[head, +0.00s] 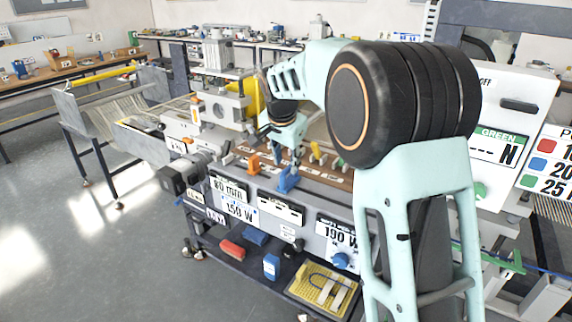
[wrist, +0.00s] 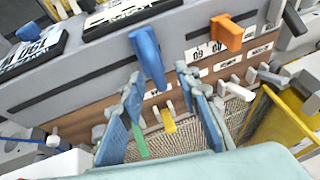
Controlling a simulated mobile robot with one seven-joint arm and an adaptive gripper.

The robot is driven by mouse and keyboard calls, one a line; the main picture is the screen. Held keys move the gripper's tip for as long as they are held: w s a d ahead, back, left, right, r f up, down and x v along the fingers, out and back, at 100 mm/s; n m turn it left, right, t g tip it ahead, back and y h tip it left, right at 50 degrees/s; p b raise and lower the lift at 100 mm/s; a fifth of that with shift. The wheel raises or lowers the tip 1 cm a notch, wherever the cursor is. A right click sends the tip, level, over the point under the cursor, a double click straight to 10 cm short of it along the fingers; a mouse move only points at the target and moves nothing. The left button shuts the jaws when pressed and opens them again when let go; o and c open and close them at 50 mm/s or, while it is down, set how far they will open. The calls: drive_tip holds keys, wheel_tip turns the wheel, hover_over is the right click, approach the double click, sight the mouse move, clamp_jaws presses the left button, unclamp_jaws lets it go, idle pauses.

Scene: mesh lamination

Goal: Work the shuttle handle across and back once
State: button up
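A blue handle (head: 288,181) stands on the front rail of the machine; it also shows in the wrist view (wrist: 148,55). An orange handle (head: 253,163) stands left of it, and shows right of it in the wrist view (wrist: 231,33). No label shows which one is the shuttle handle. My gripper (wrist: 160,78) is open, its two blue fingers spread apart with nothing held between them. The blue handle's lower end appears between or just beyond the fingertips; contact cannot be told. In the head view my gripper is small and partly blends with the blue handle.
Yellow (wrist: 168,122) and green (wrist: 141,140) tabs stand over the mesh bed between my fingers in the wrist view. A yellow frame (wrist: 290,125) is at the right there. Label plates line the machine front (head: 240,211). Open floor (head: 90,240) lies at left.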

drive_tip(key=v, duration=1)
